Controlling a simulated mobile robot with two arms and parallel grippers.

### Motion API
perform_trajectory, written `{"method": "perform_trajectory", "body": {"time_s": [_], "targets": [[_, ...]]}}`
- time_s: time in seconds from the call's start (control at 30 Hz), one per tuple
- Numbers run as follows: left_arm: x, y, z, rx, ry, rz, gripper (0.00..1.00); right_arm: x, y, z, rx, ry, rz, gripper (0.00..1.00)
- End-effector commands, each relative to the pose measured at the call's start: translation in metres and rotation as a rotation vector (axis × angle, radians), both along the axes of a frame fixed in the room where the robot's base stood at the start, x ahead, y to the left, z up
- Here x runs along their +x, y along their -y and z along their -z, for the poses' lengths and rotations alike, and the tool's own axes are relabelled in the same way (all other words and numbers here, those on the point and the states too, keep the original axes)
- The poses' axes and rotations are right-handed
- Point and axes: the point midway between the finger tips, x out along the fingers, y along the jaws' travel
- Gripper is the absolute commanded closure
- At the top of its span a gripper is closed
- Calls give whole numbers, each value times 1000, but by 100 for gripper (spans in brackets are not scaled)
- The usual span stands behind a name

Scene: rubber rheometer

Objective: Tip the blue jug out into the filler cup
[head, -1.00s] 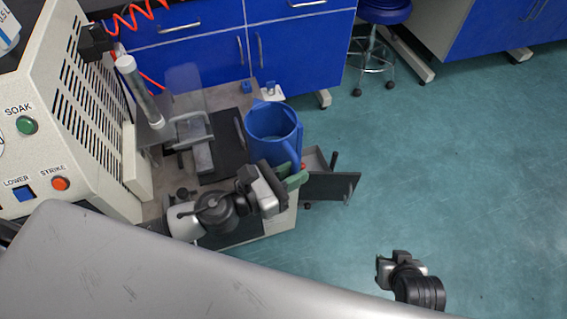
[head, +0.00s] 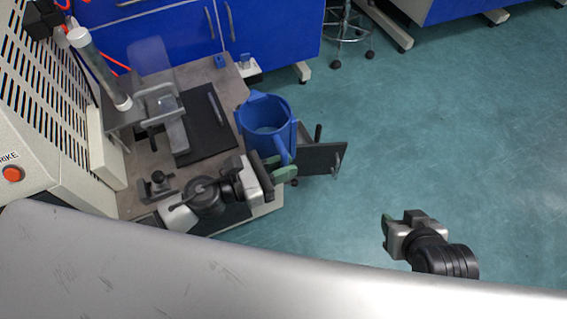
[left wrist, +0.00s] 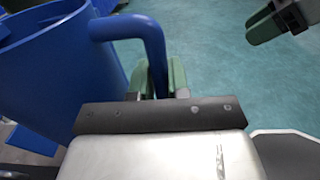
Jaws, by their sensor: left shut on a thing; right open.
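My left gripper (head: 281,171) is shut on the jug's handle, at the jug's near side. In the left wrist view the jug (left wrist: 55,65) fills the left, and its handle (left wrist: 152,50) runs down between the green fingers of the left gripper (left wrist: 160,80). My right gripper (head: 388,232) is open and empty over the floor at the right. I cannot make out the filler cup in either view.
The bench top (head: 150,160) carries a dark plate (head: 203,125) and a metal fixture (head: 165,110), left of the jug. The machine (head: 40,130) stands at the far left. A dark flap (head: 325,158) sticks out right of the jug. The floor (head: 440,120) at the right is clear.

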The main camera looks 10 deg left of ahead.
Motion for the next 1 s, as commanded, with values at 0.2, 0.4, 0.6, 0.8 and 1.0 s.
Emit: {"method": "perform_trajectory", "body": {"time_s": [0.2, 0.4, 0.6, 0.8, 1.0], "targets": [[-2, 1, 2, -38, -55, -7, 100, -5, 2, 2, -9, -39, 4, 57], [-10, 6, 18, -207, -306, -4, 100, -7, 3, 3, -11, -52, 4, 57], [-10, 7, 22, -258, -381, -4, 100, -10, 4, 4, -15, -68, 6, 57], [-11, 7, 22, -257, -380, -3, 100, -10, 3, 4, -15, -68, 6, 57], [-11, 7, 22, -257, -379, -3, 100, -10, 3, 4, -15, -67, 6, 57]]}}
